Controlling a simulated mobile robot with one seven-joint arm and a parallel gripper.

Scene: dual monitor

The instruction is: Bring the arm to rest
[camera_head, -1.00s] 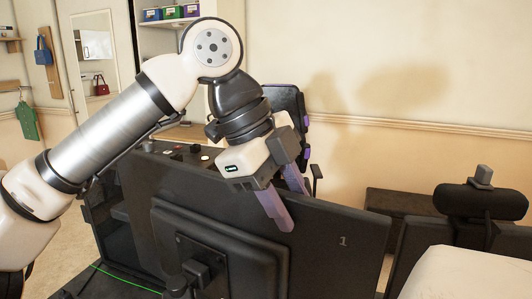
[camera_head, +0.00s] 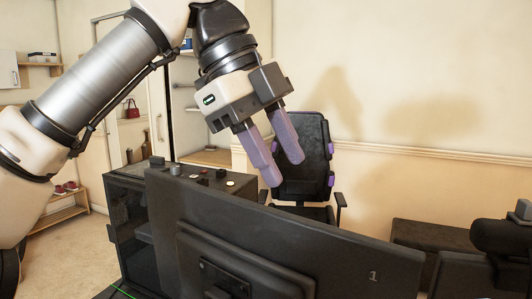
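My gripper (camera_head: 287,174) hangs from my raised arm in the upper middle of the view. Its two purple fingers point down and to the right, with a clear gap between them and nothing held. The fingers are in front of the black chair (camera_head: 315,170) in the picture and above the top edge of the black monitor marked 1 (camera_head: 330,262). No contact with the monitor shows. My arm's upper joint is cut off by the top edge of the picture.
A black computer case (camera_head: 128,225) with small items on top stands left of the monitor. A second monitor (camera_head: 462,280) with a black camera-like device (camera_head: 500,240) is at the lower right. A dark box (camera_head: 425,238) stands by the wall. Open air lies right of my gripper.

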